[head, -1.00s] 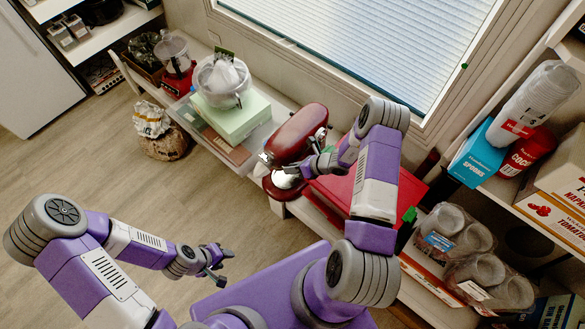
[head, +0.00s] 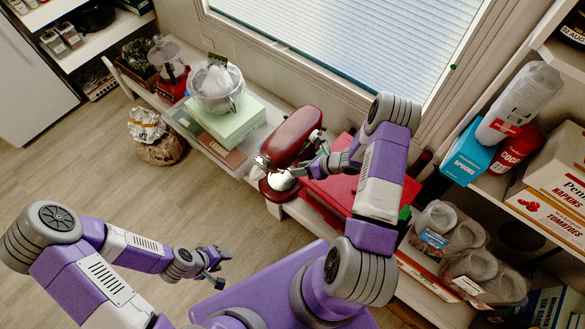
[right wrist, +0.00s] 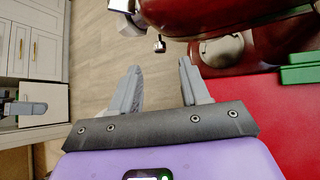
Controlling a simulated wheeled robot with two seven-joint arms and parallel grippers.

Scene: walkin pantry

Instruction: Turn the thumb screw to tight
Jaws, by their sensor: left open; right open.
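A dark red stand mixer (head: 297,133) stands on the low shelf under the window. Its head and base also show at the top of the right wrist view (right wrist: 225,18). A small metal knob (right wrist: 159,44) hangs beneath the head there; I cannot tell whether it is the thumb screw, and the screw's setting cannot be read. My right gripper (head: 300,170) is beside the mixer; in the right wrist view its fingers (right wrist: 161,75) are apart and empty, with the knob just beyond the gap. My left gripper (head: 222,268) is open and empty over the floor, away from the shelf.
A red box (head: 338,188) lies right of the mixer, near my right forearm. Shelves with cups and boxes (head: 560,185) are at the right. The floor at left is mostly free.

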